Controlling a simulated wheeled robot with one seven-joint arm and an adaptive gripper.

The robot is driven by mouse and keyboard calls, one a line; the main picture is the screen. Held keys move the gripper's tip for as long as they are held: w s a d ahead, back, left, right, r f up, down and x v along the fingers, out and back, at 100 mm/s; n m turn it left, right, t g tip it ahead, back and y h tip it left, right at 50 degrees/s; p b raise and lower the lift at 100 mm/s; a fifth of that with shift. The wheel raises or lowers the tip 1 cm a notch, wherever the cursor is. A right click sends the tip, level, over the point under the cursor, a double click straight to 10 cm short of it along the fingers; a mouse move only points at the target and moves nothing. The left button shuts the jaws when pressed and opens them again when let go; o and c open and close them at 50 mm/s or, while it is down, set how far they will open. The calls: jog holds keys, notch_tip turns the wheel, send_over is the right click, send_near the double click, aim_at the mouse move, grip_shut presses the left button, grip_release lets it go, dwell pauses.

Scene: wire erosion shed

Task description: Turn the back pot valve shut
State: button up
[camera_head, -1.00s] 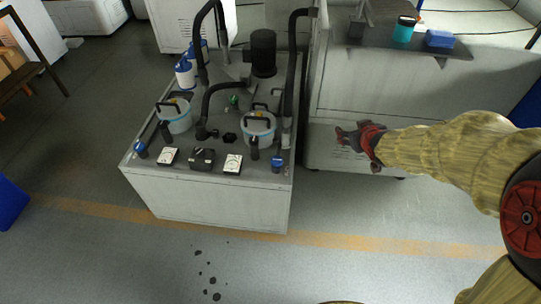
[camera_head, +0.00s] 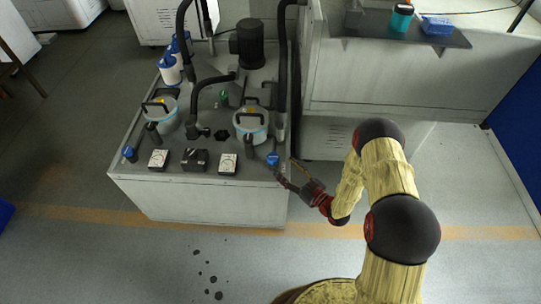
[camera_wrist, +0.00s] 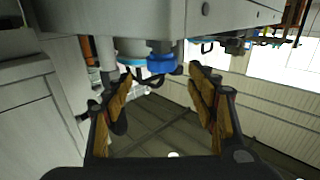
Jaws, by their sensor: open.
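Two pots with black handles stand on the grey tank unit (camera_head: 215,205), a left pot (camera_head: 161,112) and a right pot (camera_head: 250,124). A blue-capped valve stands near each: a left valve (camera_head: 129,154) and a right valve (camera_head: 272,159). I cannot tell from the pictures which one is called the back valve. My gripper (camera_head: 284,168) is open and empty at the unit's front right corner, close to the right valve. In the wrist view, which looks inverted, a blue valve cap (camera_wrist: 161,64) shows between the fingertips (camera_wrist: 161,76), apparently slightly beyond them. Contact is unclear.
Two dial gauges, left (camera_head: 158,160) and right (camera_head: 227,164), flank a black box (camera_head: 194,160). Black hoses and a motor (camera_head: 248,42) rise behind. A large grey cabinet (camera_head: 380,80) with a shelf stands right. Floor in front is free.

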aim_at(277, 162)
jog(key=shift+a+f, duration=0.1)
jog(key=shift+a, duration=0.15)
jog(key=b+x, duration=0.2)
jog(key=x, duration=0.5)
jog(key=shift+w, duration=0.2)
jog(key=shift+c, duration=1.4)
jog(key=c, duration=0.8)
jog(key=shift+c, duration=0.5)
